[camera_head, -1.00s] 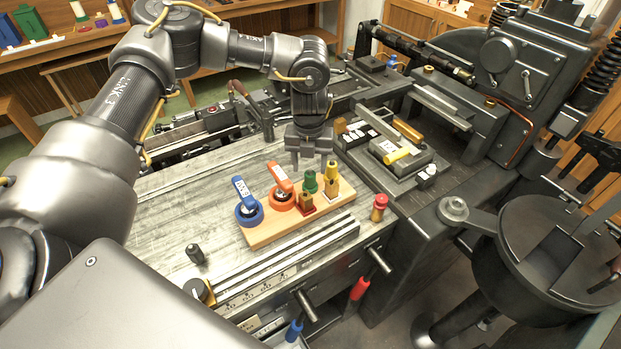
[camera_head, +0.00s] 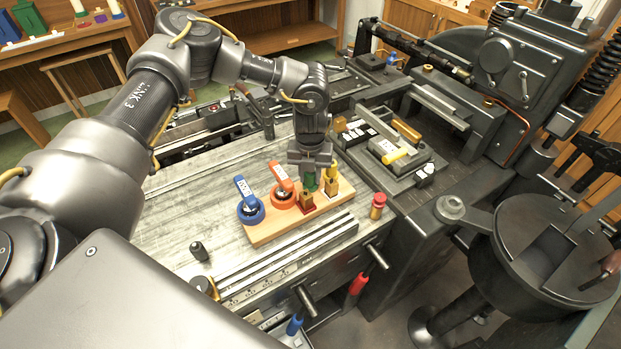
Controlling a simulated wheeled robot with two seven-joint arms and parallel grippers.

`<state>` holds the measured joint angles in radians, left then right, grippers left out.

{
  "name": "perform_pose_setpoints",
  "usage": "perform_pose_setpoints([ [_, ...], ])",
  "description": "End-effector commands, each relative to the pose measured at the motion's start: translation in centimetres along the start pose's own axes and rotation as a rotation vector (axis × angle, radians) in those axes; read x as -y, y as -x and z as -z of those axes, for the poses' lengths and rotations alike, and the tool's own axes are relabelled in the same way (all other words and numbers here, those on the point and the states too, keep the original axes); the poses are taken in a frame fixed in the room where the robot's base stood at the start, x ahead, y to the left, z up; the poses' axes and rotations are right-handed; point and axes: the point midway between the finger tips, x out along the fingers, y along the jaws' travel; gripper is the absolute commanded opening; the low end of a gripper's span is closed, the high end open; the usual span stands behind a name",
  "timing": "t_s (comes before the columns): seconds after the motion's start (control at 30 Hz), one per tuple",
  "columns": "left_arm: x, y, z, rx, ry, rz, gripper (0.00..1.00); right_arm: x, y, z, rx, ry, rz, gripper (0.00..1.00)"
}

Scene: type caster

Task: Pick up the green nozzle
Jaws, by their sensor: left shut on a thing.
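The green nozzle (camera_head: 310,183) stands on the wooden board (camera_head: 262,236), between the orange ring piece and the yellow-topped piece. Only part of its green body shows, because my left gripper (camera_head: 309,177) covers its top. My left gripper points down from above and is shut on the green nozzle. The nozzle is upright and appears to be still at the board. My right gripper is not in view.
On the board stand a blue ring piece (camera_head: 250,211), an orange ring piece (camera_head: 282,196), a red-based brass piece (camera_head: 306,203) and a yellow-topped piece (camera_head: 331,184). A red-topped piece (camera_head: 378,205) and a small dark knob (camera_head: 199,251) stand on the metal table (camera_head: 190,215).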

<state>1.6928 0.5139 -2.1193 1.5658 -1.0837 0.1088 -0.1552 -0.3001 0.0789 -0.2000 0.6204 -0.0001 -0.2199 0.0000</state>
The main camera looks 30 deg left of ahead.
Motion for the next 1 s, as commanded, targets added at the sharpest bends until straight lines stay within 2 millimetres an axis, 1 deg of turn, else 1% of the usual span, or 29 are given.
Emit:
perform_pose_setpoints([
  [0.2, 0.0, 0.1, 0.0, 0.001, 0.0, 0.0, 0.05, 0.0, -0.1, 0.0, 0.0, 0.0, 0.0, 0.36],
  [0.33, 0.1, 0.5, -0.1, 0.002, 0.0, 0.002, 0.05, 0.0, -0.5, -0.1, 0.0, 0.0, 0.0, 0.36],
  [0.43, 0.0, 1.3, -0.1, 0.003, 0.0, 0.003, 0.05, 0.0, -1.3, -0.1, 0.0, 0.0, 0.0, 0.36],
  [0.53, 0.1, 2.8, -0.1, 0.005, 0.0, 0.005, 0.05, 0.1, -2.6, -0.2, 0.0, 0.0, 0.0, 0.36],
  [0.6, 0.8, 4.2, 1.0, 0.003, -0.006, 0.005, 0.05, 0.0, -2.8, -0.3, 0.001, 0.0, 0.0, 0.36],
  [0.67, 1.3, 5.5, 2.0, 0.004, -0.008, 0.006, 0.05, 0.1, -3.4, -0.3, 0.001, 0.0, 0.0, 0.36],
  [0.8, 2.5, 8.7, 4.4, 0.005, -0.008, 0.005, 0.05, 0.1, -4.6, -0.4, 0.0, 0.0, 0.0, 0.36],
  [0.9, 3.6, 9.7, 6.7, 0.003, -0.01, 0.001, 0.05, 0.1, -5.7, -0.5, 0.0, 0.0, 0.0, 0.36],
  [1.0, 4.7, 10.8, 8.7, 0.004, -0.008, 0.002, 0.05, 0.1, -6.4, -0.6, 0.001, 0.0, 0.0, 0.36],
])
